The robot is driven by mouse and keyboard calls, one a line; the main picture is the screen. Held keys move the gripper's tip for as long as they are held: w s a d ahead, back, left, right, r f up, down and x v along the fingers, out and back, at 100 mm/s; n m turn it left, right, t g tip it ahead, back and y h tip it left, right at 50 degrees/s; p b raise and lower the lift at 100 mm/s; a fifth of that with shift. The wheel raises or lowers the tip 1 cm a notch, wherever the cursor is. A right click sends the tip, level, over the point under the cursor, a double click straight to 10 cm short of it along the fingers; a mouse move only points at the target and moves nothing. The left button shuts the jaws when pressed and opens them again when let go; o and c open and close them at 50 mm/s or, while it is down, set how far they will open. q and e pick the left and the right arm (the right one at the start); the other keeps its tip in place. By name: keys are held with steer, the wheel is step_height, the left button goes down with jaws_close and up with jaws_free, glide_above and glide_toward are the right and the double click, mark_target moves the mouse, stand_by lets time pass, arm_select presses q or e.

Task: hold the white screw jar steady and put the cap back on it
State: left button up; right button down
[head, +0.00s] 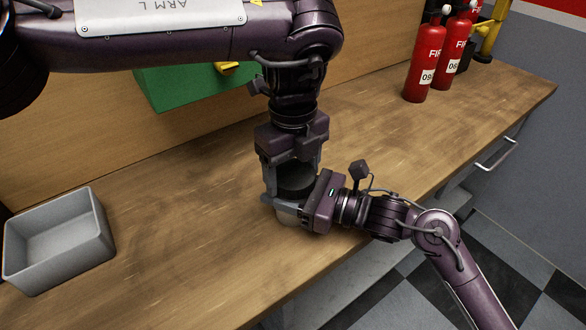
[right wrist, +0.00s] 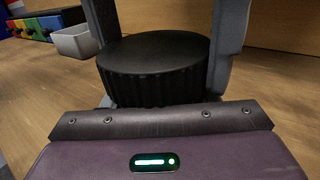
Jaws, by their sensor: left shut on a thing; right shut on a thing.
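The white screw jar (head: 297,219) stands upright on the wooden bench near its front edge, mostly hidden by my grippers. My right gripper (head: 287,208) comes in from the right and is shut on the jar. The black ribbed cap (head: 295,177) is at the top of the jar, and my left gripper (head: 293,184) is shut on it from above, one finger on each side. The cap (right wrist: 155,65) fills the middle of the right wrist view between the left gripper's grey fingers, and looks level. The jar is hidden there; I cannot tell whether the thread is engaged.
An empty grey bin (head: 60,245) stands at the left of the bench. A green box (head: 190,88) is at the back behind my left arm. Red fire extinguishers (head: 424,62) stand at the back right. The bench between bin and jar is clear.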

arm_select(q)
steer(key=shift+m, duration=0.6)
arm_select(e)
steer(key=shift+w+d, duration=0.1)
steer(key=shift+w, duration=0.05)
arm_select(q)
steer(key=o, duration=0.9)
steer(key=shift+o, duration=0.9)
steer(key=shift+s, duration=0.1)
steer(key=shift+d, duration=0.1)
arm_select(e)
steer(key=shift+s+a, duration=0.2)
arm_select(q)
steer(key=shift+w+r, duration=0.2)
steer(key=shift+r, duration=0.3)
step_height(320, 180, up, 4)
steer(key=shift+s+f, duration=0.15)
steer(key=shift+f, duration=0.05)
arm_select(e)
steer(key=shift+d, duration=0.1)
